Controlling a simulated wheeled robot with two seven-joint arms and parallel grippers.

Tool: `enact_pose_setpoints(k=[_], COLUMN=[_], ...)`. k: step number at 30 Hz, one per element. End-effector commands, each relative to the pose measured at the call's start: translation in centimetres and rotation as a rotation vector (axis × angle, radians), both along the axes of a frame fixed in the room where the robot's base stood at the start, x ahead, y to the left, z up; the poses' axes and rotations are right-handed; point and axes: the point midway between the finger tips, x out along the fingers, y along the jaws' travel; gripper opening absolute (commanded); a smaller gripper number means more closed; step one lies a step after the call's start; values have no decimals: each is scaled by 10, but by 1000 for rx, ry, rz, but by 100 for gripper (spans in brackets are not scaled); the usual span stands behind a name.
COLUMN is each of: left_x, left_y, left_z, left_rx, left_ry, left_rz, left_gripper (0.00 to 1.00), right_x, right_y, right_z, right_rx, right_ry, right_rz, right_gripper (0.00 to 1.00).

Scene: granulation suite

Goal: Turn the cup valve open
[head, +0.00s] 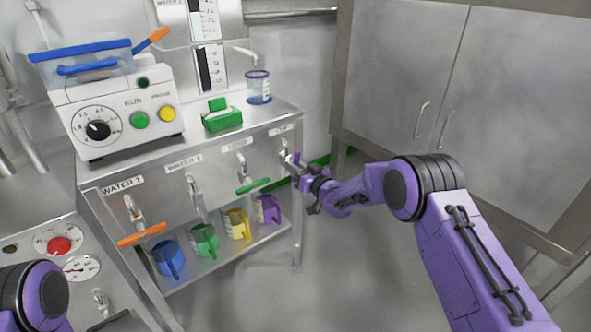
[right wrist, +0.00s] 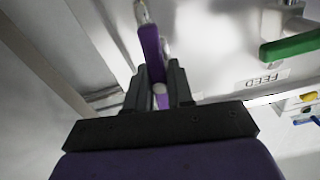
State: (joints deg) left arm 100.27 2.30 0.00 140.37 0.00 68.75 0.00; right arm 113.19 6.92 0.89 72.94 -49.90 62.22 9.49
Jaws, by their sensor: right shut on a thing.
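The cup valve (head: 285,152) is the rightmost valve on the bench front, under a small label too blurred to read surely. Its purple handle (right wrist: 151,48) shows in the right wrist view, running up from between my fingers to the metal valve body. My right gripper (head: 296,168) is at this valve, shut on the purple handle, and hides much of it in the head view. It also shows in the right wrist view (right wrist: 160,92), a finger on each side of the handle. A purple-rimmed clear cup (head: 258,88) stands on the bench top under a spout. My left gripper is out of view.
The feed valve's green handle (head: 253,186) is close to the left, then the WATER 2 valve (head: 195,190) and the orange handle (head: 141,235). Coloured jugs (head: 204,240) stand on the lower shelf. A steel cabinet (head: 440,90) is at right; the floor between is clear.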

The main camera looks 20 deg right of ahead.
Motion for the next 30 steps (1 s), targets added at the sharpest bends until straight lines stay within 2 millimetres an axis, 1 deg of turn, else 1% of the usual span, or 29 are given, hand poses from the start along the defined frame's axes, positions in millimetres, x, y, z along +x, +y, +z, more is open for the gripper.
enact_pose_setpoints(k=[6,12,27,28,30], left_x=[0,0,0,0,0], left_y=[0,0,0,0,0], left_z=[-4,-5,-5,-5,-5], left_rx=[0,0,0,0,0], left_ry=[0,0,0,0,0], left_rz=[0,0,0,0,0], left_gripper=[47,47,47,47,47], right_x=[0,0,0,0,0], right_y=[0,1,0,0,0], right_z=[-1,-1,-1,-1,-1], right_rx=[-100,-147,-163,-163,-163], right_ry=[-34,-52,-56,-56,-56], right_rz=[1,1,1,1,1], right_gripper=[0,0,0,29,47])
